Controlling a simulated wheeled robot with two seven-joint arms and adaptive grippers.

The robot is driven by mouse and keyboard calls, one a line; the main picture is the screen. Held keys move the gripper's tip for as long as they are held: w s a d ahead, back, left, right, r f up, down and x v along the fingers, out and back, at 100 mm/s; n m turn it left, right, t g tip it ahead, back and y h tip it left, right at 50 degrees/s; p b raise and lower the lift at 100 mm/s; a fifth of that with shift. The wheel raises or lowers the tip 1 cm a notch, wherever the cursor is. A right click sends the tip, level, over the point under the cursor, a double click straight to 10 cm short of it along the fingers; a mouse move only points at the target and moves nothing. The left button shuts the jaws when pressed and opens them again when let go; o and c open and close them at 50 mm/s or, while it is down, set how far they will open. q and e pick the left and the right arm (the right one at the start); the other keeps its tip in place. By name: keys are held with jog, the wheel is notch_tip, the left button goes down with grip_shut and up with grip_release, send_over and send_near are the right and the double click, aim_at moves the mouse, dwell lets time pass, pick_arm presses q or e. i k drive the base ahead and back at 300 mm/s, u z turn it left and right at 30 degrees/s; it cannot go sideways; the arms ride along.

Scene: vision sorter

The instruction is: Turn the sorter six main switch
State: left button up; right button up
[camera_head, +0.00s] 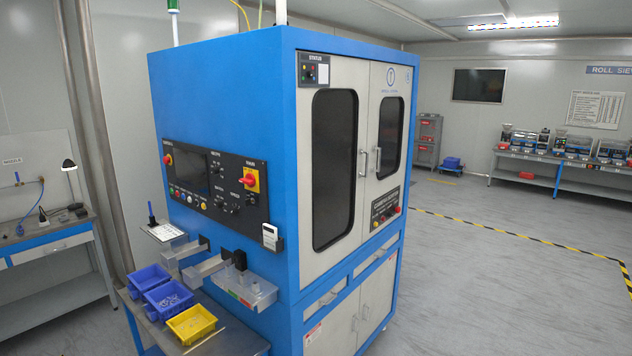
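The sorter (282,100) is a tall blue cabinet with light grey doors, standing in the middle of the view. A black control panel (228,206) is on its left side face. A red rotary switch on a yellow plate (251,181) sits at the right end of this panel and looks like the main switch. Its label is too small to read, and its exact setting cannot be told. A red button (168,159) is at the panel's left end, with a row of small coloured buttons below. Neither of my grippers is in view.
A low bench with blue bins (168,299) and a yellow bin (192,323) stands below the panel, near chutes and a clear tray (247,291) that jut out. A workbench (50,242) is at the left. Open floor (490,270) lies to the right.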

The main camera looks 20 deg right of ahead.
aim_at(250, 179)
jog(key=z, duration=0.4)
jog(key=k, duration=0.4)
jog(key=u, duration=1.55)
jog(key=i, duration=0.85)
jog(key=u, duration=0.5)
jog(key=i, duration=0.85)
jog(key=z, duration=0.25)
